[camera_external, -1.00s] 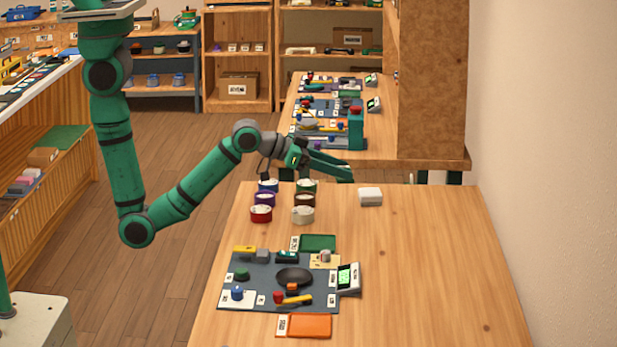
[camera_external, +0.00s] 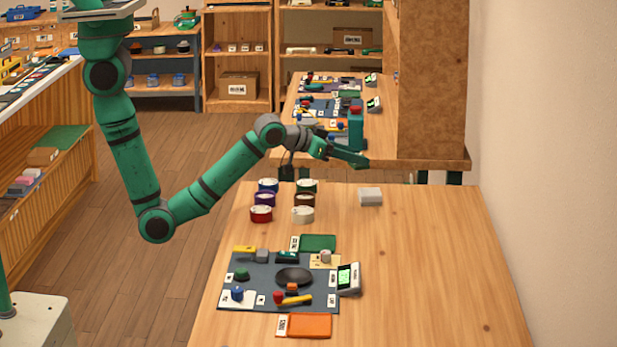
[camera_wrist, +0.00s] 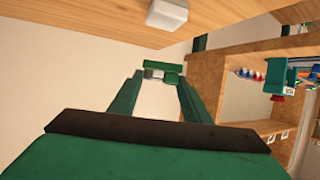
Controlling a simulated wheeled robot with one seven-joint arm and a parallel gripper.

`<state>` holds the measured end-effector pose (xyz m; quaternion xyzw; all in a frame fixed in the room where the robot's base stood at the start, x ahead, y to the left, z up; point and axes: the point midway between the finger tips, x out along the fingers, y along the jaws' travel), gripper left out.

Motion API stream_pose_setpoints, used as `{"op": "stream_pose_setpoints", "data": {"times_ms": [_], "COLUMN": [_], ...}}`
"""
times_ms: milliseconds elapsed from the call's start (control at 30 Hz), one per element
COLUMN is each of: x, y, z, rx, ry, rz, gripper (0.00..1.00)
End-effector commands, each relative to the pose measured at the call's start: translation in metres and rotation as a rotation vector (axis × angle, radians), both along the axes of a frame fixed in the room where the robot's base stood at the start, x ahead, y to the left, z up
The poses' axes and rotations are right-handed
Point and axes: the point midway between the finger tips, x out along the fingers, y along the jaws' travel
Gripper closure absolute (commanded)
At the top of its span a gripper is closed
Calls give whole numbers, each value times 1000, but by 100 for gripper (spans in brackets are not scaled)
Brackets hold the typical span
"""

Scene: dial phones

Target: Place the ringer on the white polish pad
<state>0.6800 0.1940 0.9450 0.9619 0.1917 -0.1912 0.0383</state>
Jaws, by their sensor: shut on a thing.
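My gripper (camera_external: 364,161) is out past the far end of the near table, higher than the tabletop. In the wrist view its fingers (camera_wrist: 159,79) are shut on a small grey-white and green thing (camera_wrist: 154,74), which I take to be the ringer. It is too small to make out in the outside view.
Several coloured round containers (camera_external: 265,199) stand left of the white block. A dark work mat (camera_external: 262,262) with phone parts and a display (camera_external: 348,278) lies nearer. A green pad (camera_external: 318,243) and an orange pad (camera_external: 310,325) flank it. The table's right side is clear.

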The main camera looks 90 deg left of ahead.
Motion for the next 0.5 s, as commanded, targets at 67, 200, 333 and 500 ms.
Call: {"op": "stream_pose_setpoints", "data": {"times_ms": [67,200,333,500], "x": [11,24,29,35], "y": [3,7,8,10], "z": [-14,-30,-36,-48], "rx": [-1,0,1,0], "ry": [2,0,-1,1], "rz": [0,0,0,0], "gripper": [84,84,84,84]}}
